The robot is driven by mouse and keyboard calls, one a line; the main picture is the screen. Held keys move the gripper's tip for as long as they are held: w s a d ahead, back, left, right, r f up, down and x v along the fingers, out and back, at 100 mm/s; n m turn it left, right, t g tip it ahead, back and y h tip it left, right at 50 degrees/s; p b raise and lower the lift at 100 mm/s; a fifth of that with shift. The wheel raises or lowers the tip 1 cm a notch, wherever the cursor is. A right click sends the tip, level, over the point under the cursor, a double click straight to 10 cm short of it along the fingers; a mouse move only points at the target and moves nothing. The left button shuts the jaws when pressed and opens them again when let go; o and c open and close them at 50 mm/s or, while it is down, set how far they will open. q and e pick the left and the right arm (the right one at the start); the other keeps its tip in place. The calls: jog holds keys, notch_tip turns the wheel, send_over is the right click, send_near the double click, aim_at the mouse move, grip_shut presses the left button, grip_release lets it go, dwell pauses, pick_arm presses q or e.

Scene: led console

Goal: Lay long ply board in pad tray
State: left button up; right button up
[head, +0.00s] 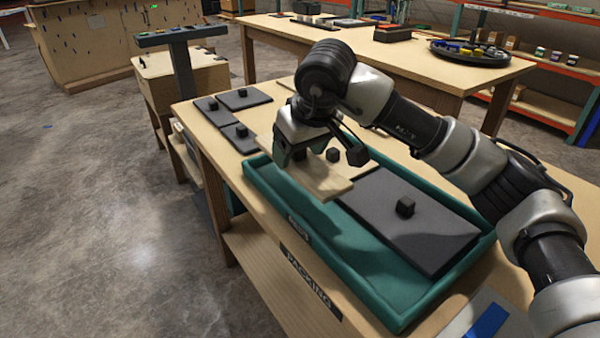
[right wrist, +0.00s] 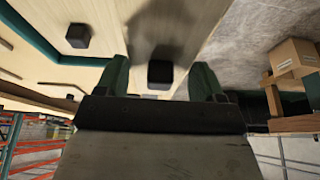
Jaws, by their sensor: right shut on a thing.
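The pale ply board (head: 325,184) hangs at a slant over the left part of the green pad tray (head: 368,290) in the head view. My right gripper (head: 299,154) is shut on the board's dark knob, between its green fingers. In the right wrist view the knob (right wrist: 160,73) sits between the fingertips, with the board's pale face (right wrist: 165,25) behind it. A dark pad with a knob (head: 430,235) lies in the tray's right part. The board hides much of the tray's left part. My left gripper is not in view.
Several dark pads with knobs (head: 243,98) lie on the packing bench behind the tray. A second dark knob (head: 332,155) shows just beyond the held board. A blue-marked sheet (head: 487,322) lies at the bench's near right. Another table (head: 440,65) stands behind.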

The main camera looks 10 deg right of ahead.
aim_at(302, 162)
jog(key=shift+s+a+f, duration=0.1)
jog(key=shift+s+f, duration=0.05)
jog(key=shift+f, duration=0.35)
notch_tip(302, 162, down, 3)
jog(key=shift+f+b, duration=0.1)
jog(key=shift+b, duration=0.3)
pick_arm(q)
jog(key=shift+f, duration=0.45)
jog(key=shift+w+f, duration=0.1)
pick_arm(e)
jog(key=shift+f+b, duration=0.5)
jog(key=shift+f, duration=0.05)
jog(key=o, duration=1)
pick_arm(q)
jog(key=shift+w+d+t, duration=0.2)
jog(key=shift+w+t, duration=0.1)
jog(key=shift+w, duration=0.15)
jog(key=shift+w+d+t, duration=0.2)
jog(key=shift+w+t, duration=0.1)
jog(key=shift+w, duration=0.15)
